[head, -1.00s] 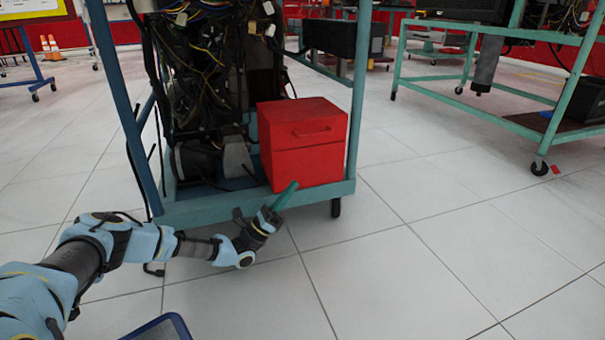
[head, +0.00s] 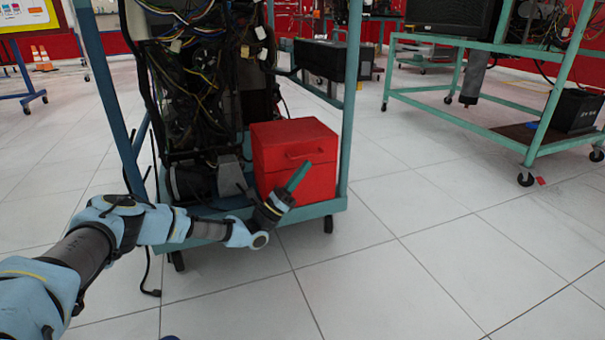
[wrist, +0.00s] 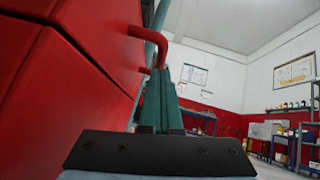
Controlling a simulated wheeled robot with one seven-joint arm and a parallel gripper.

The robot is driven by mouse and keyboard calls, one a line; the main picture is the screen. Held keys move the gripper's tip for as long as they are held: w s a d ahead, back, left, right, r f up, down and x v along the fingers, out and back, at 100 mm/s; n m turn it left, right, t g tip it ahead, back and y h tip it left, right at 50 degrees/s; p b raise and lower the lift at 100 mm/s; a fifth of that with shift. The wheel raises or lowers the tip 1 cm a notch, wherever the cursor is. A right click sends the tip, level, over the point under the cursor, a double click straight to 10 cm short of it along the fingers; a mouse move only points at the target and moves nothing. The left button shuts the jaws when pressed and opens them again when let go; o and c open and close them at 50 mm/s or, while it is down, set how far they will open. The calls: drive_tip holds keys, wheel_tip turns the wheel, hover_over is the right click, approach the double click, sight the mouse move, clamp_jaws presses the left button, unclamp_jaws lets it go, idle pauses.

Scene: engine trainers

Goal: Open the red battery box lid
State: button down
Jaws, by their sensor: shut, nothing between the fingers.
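The red battery box (head: 270,170) stands on the lower shelf of the teal trolley. Its lid (head: 292,136) is closed, with a red bar handle (head: 305,153) on the front face. My gripper (head: 299,174) is in front of the box, below the handle, fingers pointing up and to the right. In the wrist view the green fingers (wrist: 160,100) are together and empty. The handle (wrist: 150,45) shows just beyond their tips, and the box's front (wrist: 70,80) fills the left side. Whether the fingertips touch the handle I cannot tell.
The trolley's blue-teal posts (head: 351,100) rise on both sides of the box. Wires and engine parts (head: 200,80) crowd its left. Another green trolley (head: 480,115) stands at the right. The tiled floor (head: 420,270) in front is clear.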

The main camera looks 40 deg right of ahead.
sight(301, 143)
drive_tip(key=shift+r, duration=0.1)
